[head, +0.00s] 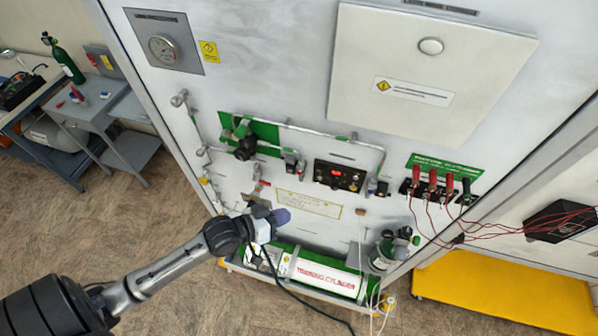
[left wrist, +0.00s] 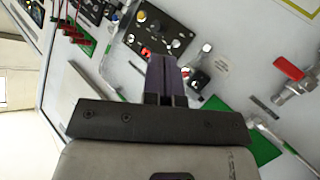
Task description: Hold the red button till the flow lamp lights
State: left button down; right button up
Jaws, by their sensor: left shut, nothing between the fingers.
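A black control box (head: 341,177) sits on the upright white panel, with a bright red round spot (head: 336,172) that looks like the red button. In the left wrist view the box (left wrist: 165,28) shows tilted, with a red part (left wrist: 146,52) beside the fingertips and a yellow round part (left wrist: 141,15) near its far corner. I cannot tell which part is the flow lamp. My left gripper (head: 281,215) is shut and empty, below and left of the box in the head view. Its purple fingers (left wrist: 164,75) partly cover the box's near edge in the wrist view. My right gripper is out of view.
Pipework (head: 330,133) and a green plate (head: 265,130) lie left of the box. Red and black plugs with wires (head: 432,184) are on the right. A green training cylinder (head: 325,275) lies below. A red-handled valve (left wrist: 288,68) stands out from the panel.

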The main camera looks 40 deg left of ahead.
aim_at(299, 174)
pick_arm(q)
jog(key=shift+w+r+n+t, duration=0.15)
jog(key=shift+r+n+t, duration=0.15)
jog(key=shift+r+t, duration=0.1)
jog(key=w+a+b, duration=0.3)
jog(key=w, duration=0.5)
jog(key=shift+a, duration=0.2)
dwell(2.2)
jog(key=shift+w+a, duration=0.1)
jog(key=shift+w, duration=0.1)
jog(key=shift+w+a, duration=0.1)
jog(key=shift+w, duration=0.15)
jog(key=shift+w+a, duration=0.15)
jog(key=shift+w, duration=0.2)
dwell(2.3)
